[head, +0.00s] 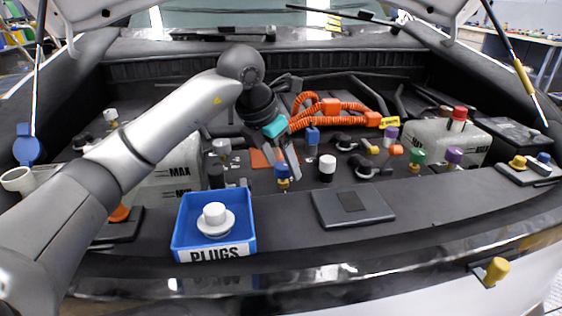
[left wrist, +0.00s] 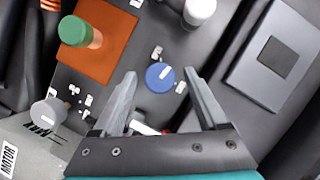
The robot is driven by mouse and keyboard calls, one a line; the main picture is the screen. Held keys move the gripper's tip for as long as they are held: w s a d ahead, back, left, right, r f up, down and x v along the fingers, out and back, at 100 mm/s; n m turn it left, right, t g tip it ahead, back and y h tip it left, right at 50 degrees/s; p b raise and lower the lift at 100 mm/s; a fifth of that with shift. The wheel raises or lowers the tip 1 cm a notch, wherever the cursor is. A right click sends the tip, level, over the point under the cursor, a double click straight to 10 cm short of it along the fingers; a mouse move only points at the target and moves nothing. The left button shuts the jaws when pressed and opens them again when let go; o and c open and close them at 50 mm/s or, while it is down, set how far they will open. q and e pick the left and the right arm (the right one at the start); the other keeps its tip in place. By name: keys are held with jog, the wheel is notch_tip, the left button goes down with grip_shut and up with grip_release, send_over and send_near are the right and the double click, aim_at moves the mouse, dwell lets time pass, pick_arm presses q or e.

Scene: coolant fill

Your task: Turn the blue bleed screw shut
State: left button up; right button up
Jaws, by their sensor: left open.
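The blue bleed screw (head: 282,171) stands on the dark engine deck, just behind the blue plug tray. In the left wrist view its round blue head (left wrist: 158,79) bears a white pointer line, with small white labels on the deck around it. My left gripper (head: 284,163) is open and empty, reaching down from the left over the screw. In the left wrist view its two grey fingers (left wrist: 160,88) appear on either side of the blue head, with a gap on both sides. I cannot tell whether the fingertips are level with the head. My right gripper is not in view.
A white-topped cap (head: 327,166) stands close right of the screw. An orange plate (left wrist: 112,22) with a green-topped cap (left wrist: 73,32) and a grey knob (left wrist: 47,114) are nearby. The blue PLUGS tray (head: 179,222) and a flat dark box (head: 378,212) lie in front.

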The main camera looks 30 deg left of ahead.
pick_arm(q)
jog(key=shift+c, duration=0.4)
grip_shut()
